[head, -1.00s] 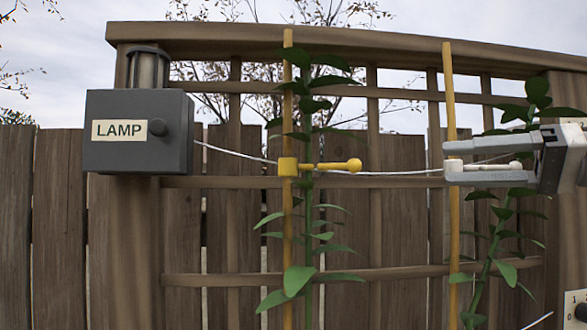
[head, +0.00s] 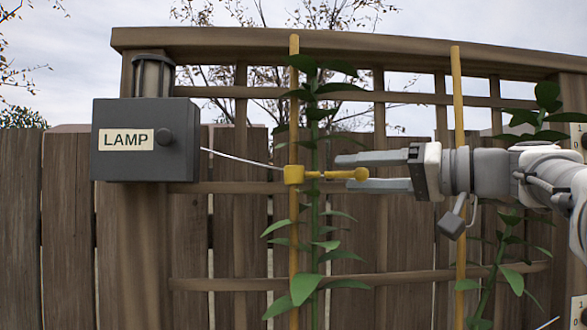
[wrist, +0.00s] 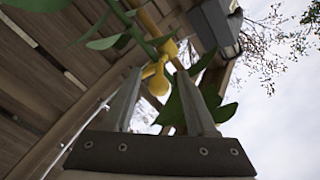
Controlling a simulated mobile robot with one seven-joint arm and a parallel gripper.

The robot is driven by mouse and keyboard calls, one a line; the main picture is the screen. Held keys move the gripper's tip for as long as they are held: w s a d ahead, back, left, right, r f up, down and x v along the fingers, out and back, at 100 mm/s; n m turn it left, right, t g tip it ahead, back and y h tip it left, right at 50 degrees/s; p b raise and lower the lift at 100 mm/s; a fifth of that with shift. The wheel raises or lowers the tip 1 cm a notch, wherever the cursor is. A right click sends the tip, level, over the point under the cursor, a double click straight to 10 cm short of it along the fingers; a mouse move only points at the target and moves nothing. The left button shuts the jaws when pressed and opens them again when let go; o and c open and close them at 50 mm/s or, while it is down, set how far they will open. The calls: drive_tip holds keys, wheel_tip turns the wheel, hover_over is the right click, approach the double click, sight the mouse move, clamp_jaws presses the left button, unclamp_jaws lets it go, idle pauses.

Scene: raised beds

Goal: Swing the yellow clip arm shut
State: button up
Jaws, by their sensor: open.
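The yellow clip (head: 293,174) sits on a bamboo stake in the middle of the head view. Its arm (head: 330,175) sticks out to the right, past the green plant stem (head: 315,215), and ends in a round knob (head: 361,174). My gripper (head: 355,172) comes in from the right with its jaws open, one finger above and one below the knob. In the wrist view the yellow knob (wrist: 158,84) shows between the two fingers (wrist: 148,92). I cannot tell whether either finger touches it. My gripper hides the white clip on the right stake.
A grey lamp box (head: 146,139) is on the left post. A white string (head: 240,159) runs from it to the clip. A second bamboo stake (head: 457,90) with another plant (head: 505,260) stands behind my arm. Trellis bars and a wooden fence (head: 68,220) lie behind.

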drive_tip(key=shift+w+a, duration=0.3)
drive_tip(key=shift+a, duration=0.05)
clamp_jaws()
drive_tip(key=n+g, duration=0.1)
drive_tip(key=n+g+y+p, duration=0.1)
drive_tip(key=w+n+g+y+p, duration=0.1)
drive_tip(key=g, duration=0.1)
drive_tip(key=shift+w+d+r, duration=0.1)
drive_tip(key=shift+d+r, duration=0.1)
drive_tip(key=shift+d, duration=0.15)
drive_tip(key=shift+w+d+f+n+g+y+p, duration=0.1)
drive_tip(key=shift+w+n+g+y+p, duration=0.1)
drive_tip(key=shift+n+g+y+p, duration=0.85)
drive_tip(key=shift+g+h+b, duration=0.25)
drive_tip(key=shift+h+b, duration=0.1)
drive_tip(key=shift+h, duration=0.1)
unclamp_jaws()
drive_tip(key=shift+f, duration=0.1)
